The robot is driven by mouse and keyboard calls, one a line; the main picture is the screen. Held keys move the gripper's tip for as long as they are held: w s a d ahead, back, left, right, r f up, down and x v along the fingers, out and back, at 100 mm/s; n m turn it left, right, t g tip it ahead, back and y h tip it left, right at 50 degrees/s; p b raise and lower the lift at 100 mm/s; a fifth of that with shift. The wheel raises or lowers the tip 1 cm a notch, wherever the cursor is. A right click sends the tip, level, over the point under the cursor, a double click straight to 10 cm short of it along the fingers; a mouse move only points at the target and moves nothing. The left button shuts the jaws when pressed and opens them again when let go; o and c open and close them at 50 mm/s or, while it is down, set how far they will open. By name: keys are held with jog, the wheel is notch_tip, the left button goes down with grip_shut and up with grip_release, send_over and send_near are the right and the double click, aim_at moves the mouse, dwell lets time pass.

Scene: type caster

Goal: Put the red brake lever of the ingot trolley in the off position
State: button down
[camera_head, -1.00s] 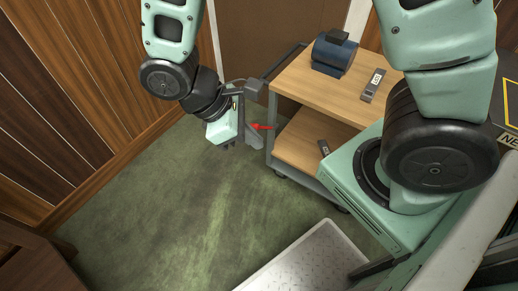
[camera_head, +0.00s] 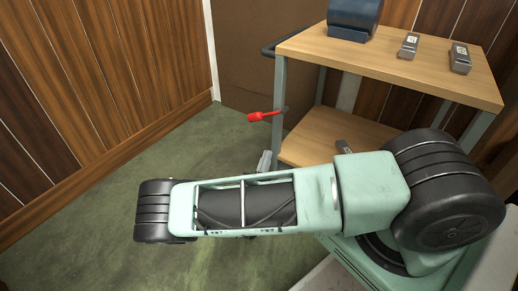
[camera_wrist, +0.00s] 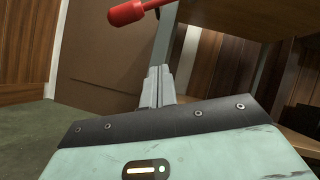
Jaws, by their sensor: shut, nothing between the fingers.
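The red brake lever (camera_head: 262,116) sticks out sideways to the left from the near left post of the ingot trolley (camera_head: 300,48). Its red grip points away from the post, nearly level. In the wrist view the lever (camera_wrist: 130,12) shows at the top edge, above and left of the fingertips. My gripper (camera_head: 265,157) is low beside the trolley post, below the lever and apart from it. In the wrist view my gripper (camera_wrist: 158,72) has its two grey fingers pressed together with nothing between them. My arm hides part of the lower trolley.
The trolley's top shelf bears a dark blue device (camera_head: 354,18) and two grey ingots, one of them here (camera_head: 409,45). A wood-panelled wall (camera_head: 90,80) stands left. Green floor (camera_head: 150,160) left of the trolley is clear.

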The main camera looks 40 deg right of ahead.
aim_at(267, 114)
jog(key=w+d+r+n+t+y+b, duration=0.2)
jog(key=w+d+r+n+t+b, duration=0.1)
jog(key=w+b, duration=0.4)
jog(key=shift+w+d+r+n+t+b, duration=0.15)
jog(key=shift+w+r+n+t+b, duration=0.35)
jog(key=shift+r, duration=0.7)
jog(key=shift+p, duration=0.3)
jog(key=shift+w+r+m, duration=0.25)
jog(key=shift+m, duration=0.45)
